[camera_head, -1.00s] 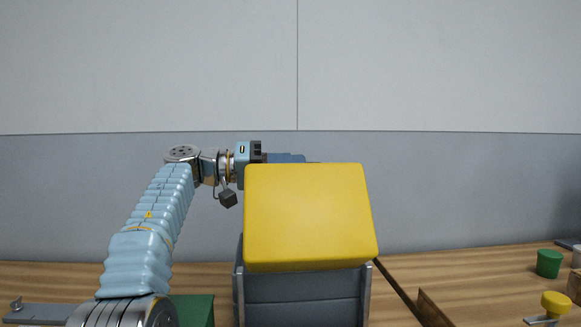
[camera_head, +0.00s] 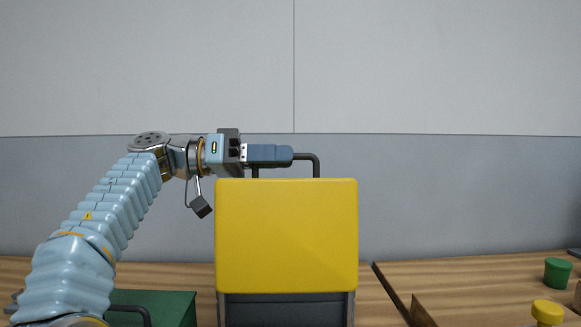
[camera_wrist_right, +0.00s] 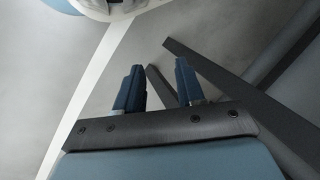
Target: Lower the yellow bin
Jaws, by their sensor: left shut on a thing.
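The yellow bin (camera_head: 287,235) is in the middle of the head view, its flat yellow face toward me and fairly square. A dark bent handle (camera_head: 317,168) rises behind its top edge. My left gripper (camera_head: 280,155) is shut on this handle's top bar, just above and behind the bin. The bin hides the handle's lower ends. A grey body (camera_head: 287,312) with upright sides shows directly below the yellow face; I cannot tell whether it belongs to the bin. My right gripper (camera_wrist_right: 158,80) shows only in the right wrist view, its blue fingers apart with nothing between them.
A green box (camera_head: 165,305) with a dark handle stands on the wooden surface (camera_head: 480,280) at the lower left. A green cap (camera_head: 558,272) and a yellow knob (camera_head: 547,312) are at the right. A dark edge (camera_head: 390,290) runs along the wood right of the bin.

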